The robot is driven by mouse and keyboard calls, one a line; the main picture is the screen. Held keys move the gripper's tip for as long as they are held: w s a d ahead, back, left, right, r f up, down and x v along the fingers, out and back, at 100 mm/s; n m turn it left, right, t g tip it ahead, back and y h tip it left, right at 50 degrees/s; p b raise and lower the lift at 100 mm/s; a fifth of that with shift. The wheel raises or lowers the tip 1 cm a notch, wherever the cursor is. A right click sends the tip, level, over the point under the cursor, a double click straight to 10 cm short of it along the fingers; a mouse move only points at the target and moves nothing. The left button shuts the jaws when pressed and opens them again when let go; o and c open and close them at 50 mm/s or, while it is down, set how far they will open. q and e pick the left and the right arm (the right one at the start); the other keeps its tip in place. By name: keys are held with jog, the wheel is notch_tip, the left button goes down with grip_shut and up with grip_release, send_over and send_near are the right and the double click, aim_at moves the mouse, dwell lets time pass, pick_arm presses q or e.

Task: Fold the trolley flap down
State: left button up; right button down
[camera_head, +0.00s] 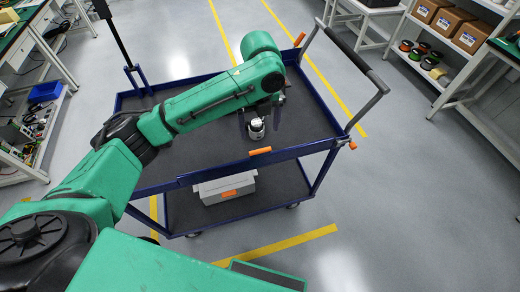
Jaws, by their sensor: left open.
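The trolley (205,152) has a blue frame, a dark upper deck and a lower shelf. Its near long side carries a blue flap (225,170) with an orange tab (260,151) on its top edge. The flap appears to stand up along the deck's edge. My left arm reaches across the trolley from the left. My left gripper (259,124) points down over the upper deck, behind the flap and apart from the tab. Its dark fingers are apart, on either side of a small white and black actuator (256,129); contact cannot be told. My right gripper is out of view.
A grey box (225,190) with an orange label sits on the lower shelf. The push handle (345,47) rises at the right. A shelf with cartons (470,36) and spools stands at upper right. Floor right of the trolley is clear.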

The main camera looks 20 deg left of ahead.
aim_at(260, 150)
pick_arm(q)
notch_tip(260, 150, down, 12)
jog(key=shift+r+p, duration=0.1)
jog(key=shift+p, duration=0.55)
jog(key=shift+w, duration=0.1)
grip_shut()
